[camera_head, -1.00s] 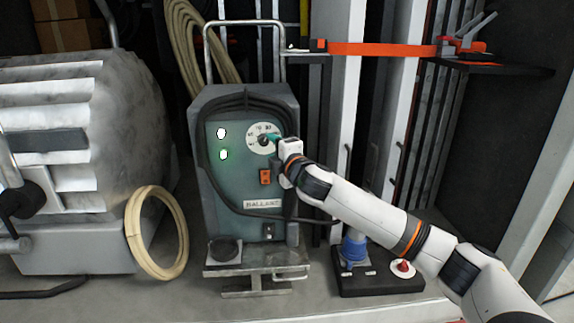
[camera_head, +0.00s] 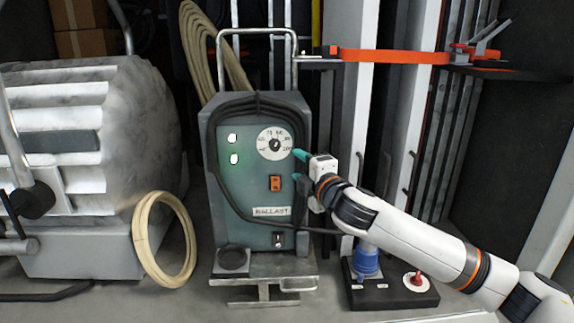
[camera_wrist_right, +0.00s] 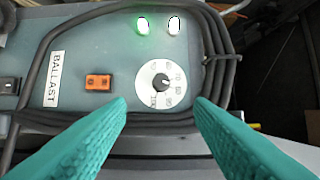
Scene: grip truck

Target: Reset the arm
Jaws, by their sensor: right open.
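My right gripper (camera_head: 298,165) has two teal fingers spread apart, with nothing between them. It is in front of the right side of the grey-green ballast unit (camera_head: 228,180), to the lower right of the dial (camera_head: 274,143). The dial is clear of the fingers and fully visible. In the right wrist view the open fingers (camera_wrist_right: 160,115) are in the lower part, with the dial (camera_wrist_right: 161,84) beyond and between them, apart from them. My left gripper is not in view.
An orange switch (camera_head: 275,183) and two lit lamps are on the ballast front. A coiled hose (camera_head: 150,250) and a large ribbed lamp housing (camera_head: 85,180) are at left. A black base with a red button (camera_head: 416,280) is under my right arm. An orange strap (camera_head: 390,56) crosses the back.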

